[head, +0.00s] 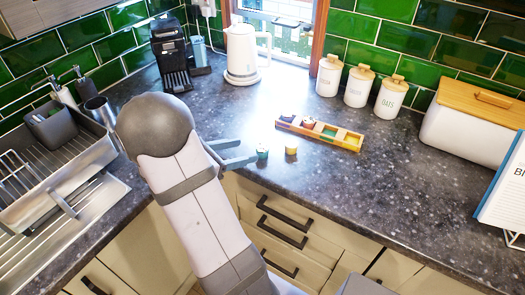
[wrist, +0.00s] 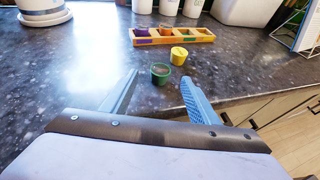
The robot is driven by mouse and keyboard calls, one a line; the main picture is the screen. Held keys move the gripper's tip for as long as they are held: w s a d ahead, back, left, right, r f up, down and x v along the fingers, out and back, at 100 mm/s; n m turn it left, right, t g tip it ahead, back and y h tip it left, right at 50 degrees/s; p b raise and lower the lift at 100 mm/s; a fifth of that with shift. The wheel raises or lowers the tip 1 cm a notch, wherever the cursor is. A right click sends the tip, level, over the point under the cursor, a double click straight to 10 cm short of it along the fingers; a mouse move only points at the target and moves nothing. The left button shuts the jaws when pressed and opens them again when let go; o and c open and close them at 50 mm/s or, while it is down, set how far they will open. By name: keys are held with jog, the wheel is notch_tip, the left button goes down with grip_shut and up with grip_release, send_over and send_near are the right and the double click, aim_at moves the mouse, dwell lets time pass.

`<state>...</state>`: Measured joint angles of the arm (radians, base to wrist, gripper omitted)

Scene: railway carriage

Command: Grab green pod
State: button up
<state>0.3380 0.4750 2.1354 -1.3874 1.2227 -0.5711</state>
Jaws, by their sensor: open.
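The green pod (wrist: 160,74) stands upright on the dark speckled counter in the wrist view, near the counter's front edge. It also shows in the head view (head: 262,152), just off my gripper's fingertips. My gripper (wrist: 158,84) is open, with one blue-grey finger on each side of the pod's near side. The pod lies at about the level of the fingertips, between their lines, and nothing is held. In the head view my gripper (head: 240,153) is low over the counter, partly behind my arm.
A yellow pod (head: 291,146) stands just right of the green one. Behind is a colourful wooden tray (head: 345,142) with compartments, some holding pods. White canisters (head: 358,86), a kettle (head: 242,55) and a bread bin (head: 465,125) stand farther back.

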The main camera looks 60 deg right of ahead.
aim_at(261, 148)
jog(key=shift+f+p+x, duration=0.15)
jog(key=shift+p+x, duration=0.4)
jog(key=shift+x, duration=1.3)
jog(key=shift+f+p+x, duration=0.15)
jog(key=shift+p+x, duration=0.4)
jog(key=shift+x, duration=1.3)
jog(key=shift+a, duration=0.15)
jog(key=c, duration=1.1)
